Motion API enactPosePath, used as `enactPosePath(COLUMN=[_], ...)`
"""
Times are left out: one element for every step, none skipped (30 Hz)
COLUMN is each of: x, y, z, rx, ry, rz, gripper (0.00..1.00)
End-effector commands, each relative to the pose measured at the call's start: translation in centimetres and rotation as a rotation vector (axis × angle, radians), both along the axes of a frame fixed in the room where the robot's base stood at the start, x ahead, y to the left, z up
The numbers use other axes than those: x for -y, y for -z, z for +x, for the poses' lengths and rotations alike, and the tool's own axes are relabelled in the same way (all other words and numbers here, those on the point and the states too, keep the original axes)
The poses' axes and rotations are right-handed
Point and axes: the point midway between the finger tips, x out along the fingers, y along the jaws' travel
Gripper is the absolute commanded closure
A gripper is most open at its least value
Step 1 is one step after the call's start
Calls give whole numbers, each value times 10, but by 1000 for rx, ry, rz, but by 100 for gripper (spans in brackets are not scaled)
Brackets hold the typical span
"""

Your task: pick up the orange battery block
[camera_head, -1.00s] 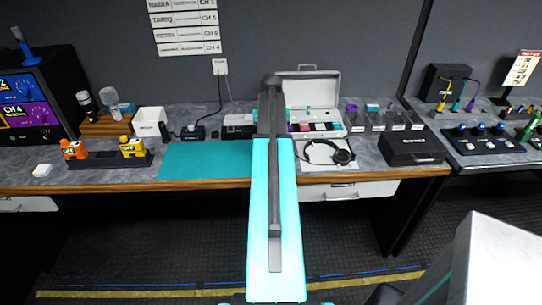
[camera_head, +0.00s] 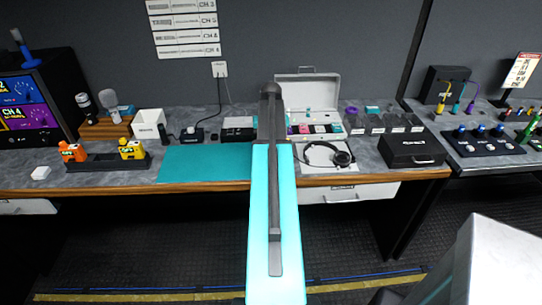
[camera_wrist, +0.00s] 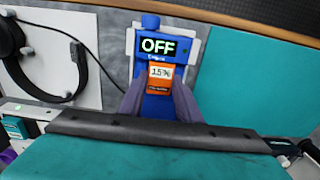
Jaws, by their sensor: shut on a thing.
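In the wrist view, an orange battery block (camera_wrist: 160,78) with a "15%" label sits at the front of a blue device (camera_wrist: 152,25) whose display reads OFF. My gripper (camera_wrist: 158,92) has a finger on each side of the block and is shut on it. The block still touches or overlaps the device; I cannot tell whether it is free of it. In the head view my own arm hides the gripper, this block and the device. Another orange block (camera_head: 73,152) stands at the left in a dark dock (camera_head: 105,162), beside a yellow block (camera_head: 132,150).
A teal mat (camera_head: 203,167) lies left of my arm. Headphones (camera_head: 330,154) lie to its right, in front of an open case (camera_head: 310,92). A black box (camera_head: 412,150) stands further right. The wooden front edge (camera_head: 125,186) of the table is near.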

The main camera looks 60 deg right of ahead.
Motion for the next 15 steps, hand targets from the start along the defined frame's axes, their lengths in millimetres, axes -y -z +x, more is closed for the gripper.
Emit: enactPosePath(x=[0, 0, -1, -1, -1, -1, -1, -1, -1, -1, -1, -1, -1, -1, -1], y=[0, 0, 0, 0, 0, 0, 0, -1, -1, -2, -3, -4, -5, -7, -8], z=[1, 1, 1, 1, 1, 1, 1, 1, 1, 1, 1, 1, 1, 1, 1], rx=[1, 1, 1, 1, 1, 1, 1, 1, 1, 1, 1, 1, 1, 1, 1], ry=[-1, -1, -1, -1, -1, -1, -1, -1, -1, -1, -1, -1, -1, -1, -1], rz=[1, 1, 1, 1, 1, 1, 1, 1, 1, 1, 1, 1, 1, 1, 1], gripper=[85, 85, 85, 85, 85, 85, 85, 85, 85, 85, 85, 85, 85, 85, 85])
